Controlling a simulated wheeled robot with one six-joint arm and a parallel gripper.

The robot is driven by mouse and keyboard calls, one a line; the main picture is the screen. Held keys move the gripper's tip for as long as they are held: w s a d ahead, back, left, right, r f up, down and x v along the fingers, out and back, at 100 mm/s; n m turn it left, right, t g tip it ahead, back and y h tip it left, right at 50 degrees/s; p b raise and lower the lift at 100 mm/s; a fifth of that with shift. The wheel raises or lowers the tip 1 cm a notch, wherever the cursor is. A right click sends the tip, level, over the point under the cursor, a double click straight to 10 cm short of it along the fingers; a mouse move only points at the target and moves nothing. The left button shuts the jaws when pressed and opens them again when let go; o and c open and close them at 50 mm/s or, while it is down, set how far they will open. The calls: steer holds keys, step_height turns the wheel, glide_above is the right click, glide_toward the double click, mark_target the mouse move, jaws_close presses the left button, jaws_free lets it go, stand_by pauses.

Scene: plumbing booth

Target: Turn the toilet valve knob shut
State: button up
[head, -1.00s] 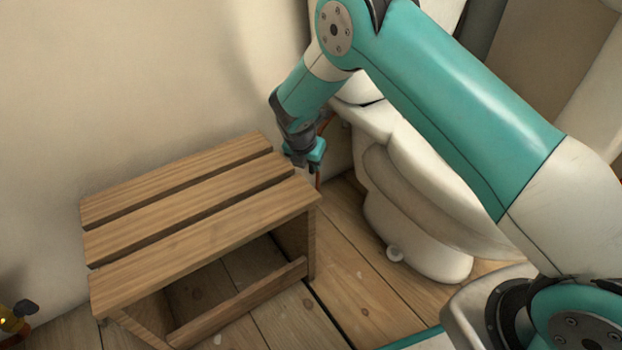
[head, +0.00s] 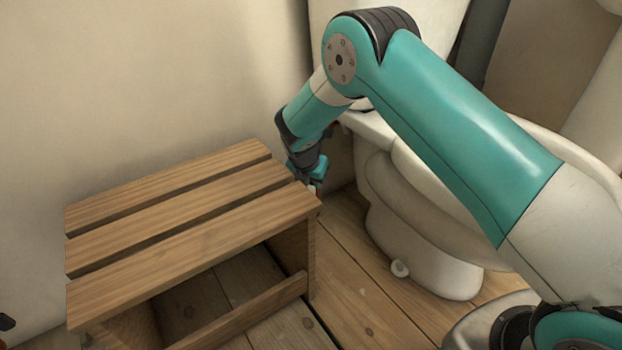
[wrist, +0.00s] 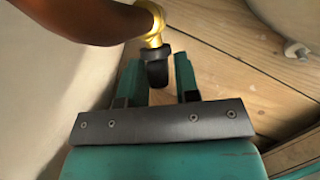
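The toilet valve shows in the wrist view as a brass body (wrist: 152,22) with a dark knob (wrist: 157,70) at its lower end. My gripper (wrist: 160,72) has its two teal fingers apart, one on each side of the knob. Narrow gaps seem to remain beside the knob, and I see no clear grip. In the head view my gripper (head: 316,183) is low beside the far right corner of the wooden bench, left of the toilet (head: 430,250). The knob is hidden there behind the gripper and bench.
The slatted wooden bench (head: 190,205) stands left of my gripper, against the wall (head: 130,90). A brown hose (wrist: 85,20) crosses the upper left of the wrist view. A dark tip (head: 6,322) shows at the head view's left edge. Plank floor (head: 355,300) is clear between bench and toilet.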

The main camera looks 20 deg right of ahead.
steer(key=shift+r+p, duration=0.1)
steer(key=shift+p, duration=0.4)
steer(key=shift+s+d+t+y+p, duration=0.1)
steer(key=shift+t+y+p, duration=0.2)
steer(key=shift+p, duration=0.05)
steer(key=t+y+p, duration=0.1)
steer(key=p, duration=0.1)
steer(key=shift+s+m+p, duration=0.1)
steer(key=shift+m+p, duration=0.2)
steer(key=shift+d+f+m+t+y+p, duration=0.15)
steer(key=shift+m+t+y+p, duration=0.35)
steer(key=shift+t+y+p, duration=0.9)
steer(key=shift+f+y+b, duration=0.1)
steer(key=shift+y+b, duration=0.2)
steer(key=shift+y, duration=0.1)
steer(key=o, duration=0.7)
